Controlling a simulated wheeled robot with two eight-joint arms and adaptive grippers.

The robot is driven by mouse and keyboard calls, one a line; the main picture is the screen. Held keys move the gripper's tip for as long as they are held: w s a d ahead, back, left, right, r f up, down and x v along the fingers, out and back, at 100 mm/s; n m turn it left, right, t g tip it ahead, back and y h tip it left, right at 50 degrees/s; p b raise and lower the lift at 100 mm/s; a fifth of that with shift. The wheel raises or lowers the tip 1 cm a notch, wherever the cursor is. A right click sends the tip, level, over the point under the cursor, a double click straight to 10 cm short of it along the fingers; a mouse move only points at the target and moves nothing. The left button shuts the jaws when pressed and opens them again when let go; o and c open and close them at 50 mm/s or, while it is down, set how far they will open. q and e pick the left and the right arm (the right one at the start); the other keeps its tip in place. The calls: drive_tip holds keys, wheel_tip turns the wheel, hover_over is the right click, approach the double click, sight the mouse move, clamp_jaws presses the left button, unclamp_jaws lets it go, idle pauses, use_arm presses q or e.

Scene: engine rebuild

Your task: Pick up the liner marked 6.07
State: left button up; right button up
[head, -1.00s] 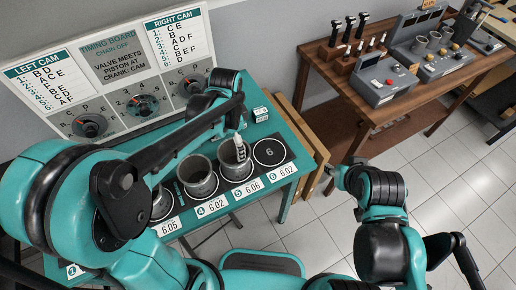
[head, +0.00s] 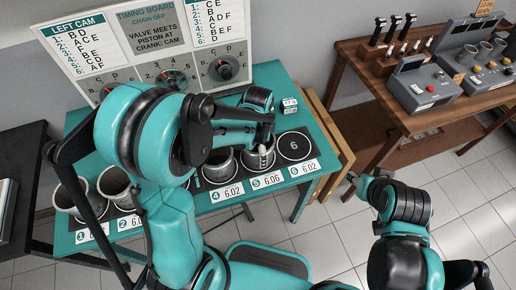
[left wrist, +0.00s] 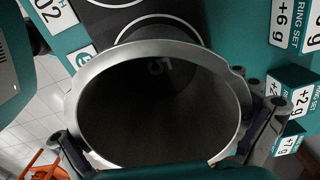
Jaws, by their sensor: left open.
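Grey liners stand in a row on the teal table (head: 290,213). My left gripper (head: 262,156) is over the liner (head: 254,163) on spot 5, whose front label (head: 268,180) reads 6.06. In the left wrist view its open fingers (left wrist: 170,140) straddle that liner's rim (left wrist: 150,45), and a 5 shows down inside the bore. Two more liners (head: 70,196) (head: 114,185) stand at the left end. I cannot read a 6.07 label; my left arm covers part of the row. My right gripper (head: 356,181) is small and unclear.
Spot 6 (head: 295,147) is a bare black disc labelled 6.02. Ring set blocks (head: 290,105) sit behind it, near the left gripper. The timing board (head: 150,45) stands at the back. A wooden bench (head: 385,100) with tools and devices is at the right.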

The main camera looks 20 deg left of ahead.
use_arm(q)
drive_tip(key=shift+s, duration=0.1)
drive_tip(key=c, duration=1.2)
drive_tip(key=shift+r, duration=0.15)
